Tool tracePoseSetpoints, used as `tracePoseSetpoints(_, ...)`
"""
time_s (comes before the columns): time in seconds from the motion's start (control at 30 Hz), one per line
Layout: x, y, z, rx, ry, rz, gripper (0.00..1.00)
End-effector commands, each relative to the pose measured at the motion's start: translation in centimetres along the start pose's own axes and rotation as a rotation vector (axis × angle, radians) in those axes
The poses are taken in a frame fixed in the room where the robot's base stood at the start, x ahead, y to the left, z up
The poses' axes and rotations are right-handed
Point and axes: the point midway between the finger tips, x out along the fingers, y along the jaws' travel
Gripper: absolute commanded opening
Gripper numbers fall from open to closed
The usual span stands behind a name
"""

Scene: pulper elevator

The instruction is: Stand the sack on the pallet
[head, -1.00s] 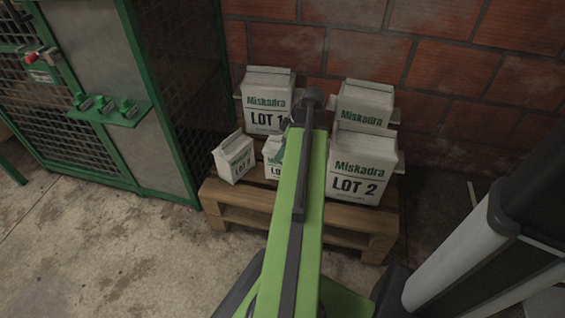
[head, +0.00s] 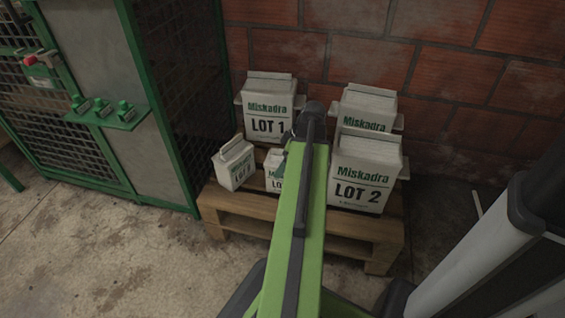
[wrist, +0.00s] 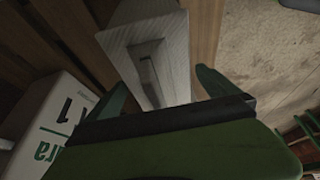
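A small white sack (head: 274,171) stands on the wooden pallet (head: 240,203), partly hidden behind my arm in the head view. In the wrist view a white sack top (wrist: 135,45) lies between and just past the fingers of my gripper (wrist: 160,84). It seems to be this same small sack. The green fingers are spread apart, with a gap on the right side. My gripper is mostly hidden behind my arm in the head view. Another small sack (head: 233,164) stands upright at the pallet's left front corner.
LOT 2 sacks (head: 362,175) fill the right side. A green mesh cage (head: 165,120) stands left, a brick wall (head: 430,60) behind. Floor in front is clear.

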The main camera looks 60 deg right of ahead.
Motion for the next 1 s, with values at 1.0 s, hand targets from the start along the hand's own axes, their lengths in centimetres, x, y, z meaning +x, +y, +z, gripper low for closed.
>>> tracePoseSetpoints(1.0,-12.5,0.0,-0.3,-0.001,0.000,0.000,0.99)
